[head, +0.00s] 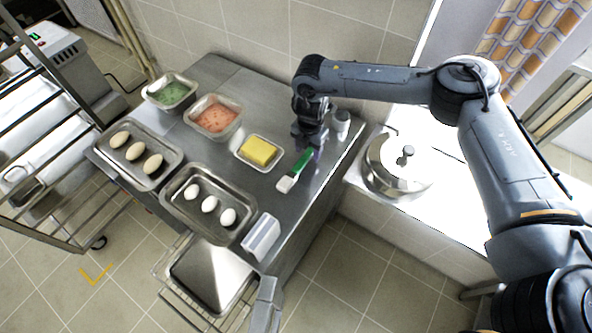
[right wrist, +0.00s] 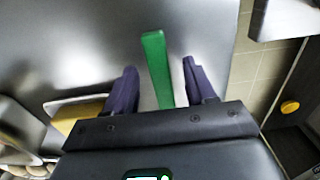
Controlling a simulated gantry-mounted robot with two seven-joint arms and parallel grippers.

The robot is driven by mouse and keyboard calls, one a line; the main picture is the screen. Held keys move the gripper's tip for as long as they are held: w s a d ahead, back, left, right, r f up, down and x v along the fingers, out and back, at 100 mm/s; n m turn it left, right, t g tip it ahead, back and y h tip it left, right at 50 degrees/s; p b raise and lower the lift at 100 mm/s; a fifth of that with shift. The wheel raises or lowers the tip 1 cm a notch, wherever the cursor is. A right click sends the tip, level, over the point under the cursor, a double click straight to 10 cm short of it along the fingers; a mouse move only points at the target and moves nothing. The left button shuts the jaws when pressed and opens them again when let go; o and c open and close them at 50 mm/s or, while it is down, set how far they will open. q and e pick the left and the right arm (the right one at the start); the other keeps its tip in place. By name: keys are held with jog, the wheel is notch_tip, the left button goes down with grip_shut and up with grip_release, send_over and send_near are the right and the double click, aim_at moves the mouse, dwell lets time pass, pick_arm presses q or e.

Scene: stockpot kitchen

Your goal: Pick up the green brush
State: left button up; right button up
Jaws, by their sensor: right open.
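The green brush lies on the steel table, its green handle (head: 302,161) pointing toward my right gripper and its pale bristle end (head: 286,183) toward the front. My right gripper (head: 313,152) is open just above the handle's far end. In the right wrist view, the green handle (right wrist: 155,58) shows between the two dark purple fingers of the right gripper (right wrist: 159,68), with a gap on each side. The bristle end is hidden there behind the gripper body. My left gripper is not seen.
A tray with a yellow block (head: 258,151) sits left of the brush. Trays of eggs (head: 209,204), a red-filled tray (head: 215,118) and a green-filled tray (head: 171,93) are further left. A shaker (head: 341,124) and a lidded pot (head: 398,162) stand to the right.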

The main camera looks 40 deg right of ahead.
jog(key=shift+f, duration=0.35)
grip_shut()
jog(key=shift+r, duration=0.15)
